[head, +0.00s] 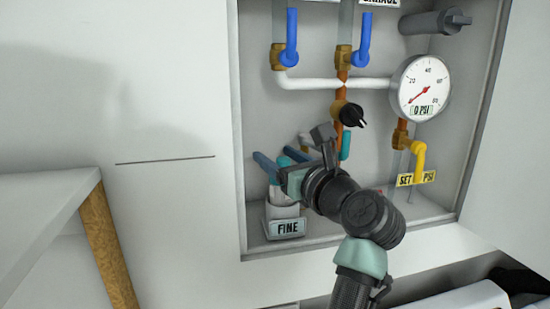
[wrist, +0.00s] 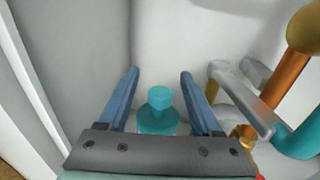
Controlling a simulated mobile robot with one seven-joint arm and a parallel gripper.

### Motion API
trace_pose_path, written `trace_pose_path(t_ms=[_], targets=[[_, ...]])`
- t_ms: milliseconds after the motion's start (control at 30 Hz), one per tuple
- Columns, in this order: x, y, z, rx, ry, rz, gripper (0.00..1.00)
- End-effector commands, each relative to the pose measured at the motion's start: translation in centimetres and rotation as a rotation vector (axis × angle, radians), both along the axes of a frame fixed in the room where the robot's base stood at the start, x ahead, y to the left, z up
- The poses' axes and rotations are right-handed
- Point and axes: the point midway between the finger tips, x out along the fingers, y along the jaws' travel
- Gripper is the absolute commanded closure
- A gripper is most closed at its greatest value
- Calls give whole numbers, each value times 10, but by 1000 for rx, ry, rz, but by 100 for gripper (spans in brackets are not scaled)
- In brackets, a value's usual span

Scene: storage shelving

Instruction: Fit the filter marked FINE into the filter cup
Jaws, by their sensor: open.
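A grey-white holder (head: 281,211) with a FINE label (head: 287,228) stands at the lower left of the wall recess in the head view. A teal filter top (wrist: 158,118) with a round knob on a wider disc shows in the wrist view, and a teal part shows above the holder in the head view (head: 283,162). My gripper (head: 277,157) is open above the holder. In the wrist view its blue fingers (wrist: 159,73) stand on either side of the teal knob, with gaps on both sides. I cannot clearly pick out the filter cup.
A copper pipe with a black knob (head: 350,114) and a teal-ended grey pipe (wrist: 243,100) stand close on the right. A pressure gauge (head: 421,88), a yellow valve handle (head: 419,160) and blue valve handles (head: 291,38) are nearby. The recess wall is close on the left.

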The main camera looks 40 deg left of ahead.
Motion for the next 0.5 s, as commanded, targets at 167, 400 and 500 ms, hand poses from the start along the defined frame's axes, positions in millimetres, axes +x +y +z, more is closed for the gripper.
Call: trace_pose_path(t_ms=[167, 400, 500], targets=[[-16, -35, -7, 1, -4, -6, 34], [-39, -80, -4, 1, -3, -4, 34], [-46, -93, -3, 0, -4, -4, 34]])
